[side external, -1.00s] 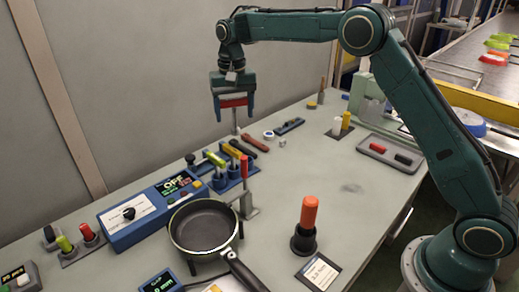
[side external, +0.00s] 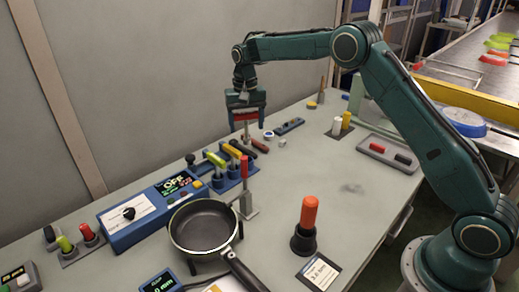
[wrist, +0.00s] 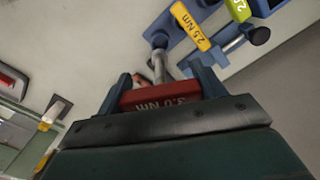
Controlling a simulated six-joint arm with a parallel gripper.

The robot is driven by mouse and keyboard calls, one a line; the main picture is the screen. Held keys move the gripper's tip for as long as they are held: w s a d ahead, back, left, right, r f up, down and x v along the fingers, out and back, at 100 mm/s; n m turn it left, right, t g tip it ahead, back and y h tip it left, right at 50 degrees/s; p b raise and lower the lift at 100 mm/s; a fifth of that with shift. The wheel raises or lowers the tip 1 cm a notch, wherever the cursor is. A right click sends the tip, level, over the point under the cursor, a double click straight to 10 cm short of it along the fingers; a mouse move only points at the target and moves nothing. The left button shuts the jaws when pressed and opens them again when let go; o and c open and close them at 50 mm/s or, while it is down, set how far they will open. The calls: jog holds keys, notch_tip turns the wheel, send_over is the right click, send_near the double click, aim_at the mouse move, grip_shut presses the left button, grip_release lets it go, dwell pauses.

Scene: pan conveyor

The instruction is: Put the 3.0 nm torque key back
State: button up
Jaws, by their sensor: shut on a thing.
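The 3.0 Nm torque key (wrist: 160,98) has a red handle, its label upside down in the wrist view, and a metal shaft. My gripper (side external: 248,120) is shut on the handle and holds the key (side external: 246,116) above the back of the bench, shaft pointing down. The blue key rack (side external: 220,187) stands in front and a little left of it. In the rack are a green key (side external: 216,159) and a yellow key (side external: 231,151). The wrist view shows the yellow 2.5 Nm key (wrist: 190,26) and part of the green one (wrist: 238,8). The shaft's tip is hard to make out.
A red-handled tool (side external: 244,167) stands upright beside the rack. A brown-red tool (side external: 260,146) lies behind it. A blue control box (side external: 150,212) and a pan (side external: 203,226) stand further forward. An orange-handled tool (side external: 309,212) stands in a black holder.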

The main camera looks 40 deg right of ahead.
aim_at(247, 137)
jog(key=shift+f, duration=0.3)
jog(key=shift+f, duration=2.2)
jog(key=shift+f, duration=2.25)
dwell(0.7)
jog(key=o, duration=1.1)
jog(key=shift+o, duration=0.2)
jog(key=shift+f, duration=0.1)
notch_tip(247, 137, up, 14)
